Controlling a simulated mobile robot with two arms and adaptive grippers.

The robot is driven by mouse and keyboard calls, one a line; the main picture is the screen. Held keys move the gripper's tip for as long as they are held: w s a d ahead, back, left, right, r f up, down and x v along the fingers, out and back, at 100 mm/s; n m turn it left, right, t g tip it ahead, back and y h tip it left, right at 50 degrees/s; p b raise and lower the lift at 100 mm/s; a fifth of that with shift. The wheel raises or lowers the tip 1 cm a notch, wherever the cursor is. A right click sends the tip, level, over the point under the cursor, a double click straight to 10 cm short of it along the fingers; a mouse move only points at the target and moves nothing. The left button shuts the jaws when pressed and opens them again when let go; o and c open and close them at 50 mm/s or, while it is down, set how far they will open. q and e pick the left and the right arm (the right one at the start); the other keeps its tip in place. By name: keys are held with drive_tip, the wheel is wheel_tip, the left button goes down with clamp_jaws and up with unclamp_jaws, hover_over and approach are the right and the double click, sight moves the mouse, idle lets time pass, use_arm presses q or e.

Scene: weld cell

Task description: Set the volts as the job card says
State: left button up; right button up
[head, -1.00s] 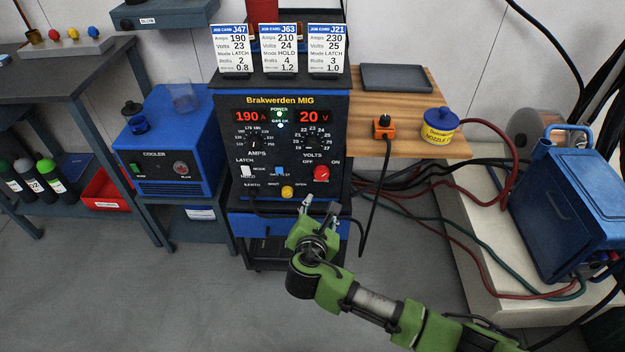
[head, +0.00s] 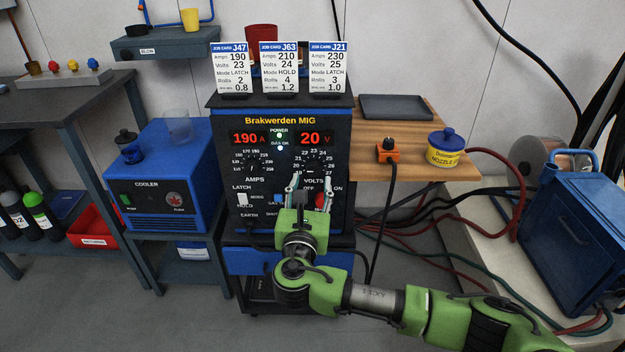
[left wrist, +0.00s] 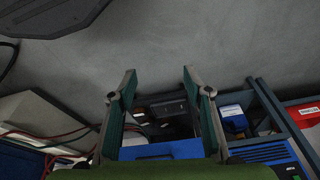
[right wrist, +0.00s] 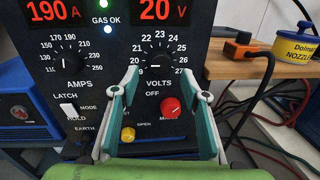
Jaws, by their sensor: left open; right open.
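The welder front panel (head: 240,222) reads 190 A and 20 V. Its black volts knob (right wrist: 159,57) sits under the volts display (right wrist: 162,10), with a scale from 20s numbers around it; it also shows in the head view (head: 315,160). Three job cards stand on top: J47 (head: 230,68) with 23 volts, J63 (head: 279,68) with 24, J21 (head: 327,68) with 25. My right gripper (head: 309,189) is open and empty, in front of the panel below the volts knob. My left gripper (left wrist: 159,76) is open and empty, seen only in its wrist view.
The amps knob (right wrist: 69,60) is left of the volts knob. A red mains knob (right wrist: 171,108), white mode switch (right wrist: 68,112) and yellow knob (right wrist: 128,135) lie below. A wooden shelf (head: 428,172) with an orange clamp (head: 387,151) and nozzle tub (head: 446,150) is at right.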

sight(313, 173)
use_arm(q)
drive_tip(key=shift+w+v, duration=0.1)
drive_tip(key=shift+v, duration=0.6)
drive_tip(key=shift+w+v, duration=0.15)
drive_tip(key=shift+v, duration=0.55)
use_arm(e)
drive_tip(key=shift+w+d, duration=0.2)
drive_tip(key=shift+w, duration=1.75)
drive_tip(key=c, duration=1.1)
use_arm(q)
drive_tip(key=shift+w, duration=0.1)
use_arm(e)
drive_tip(key=shift+m, duration=0.3)
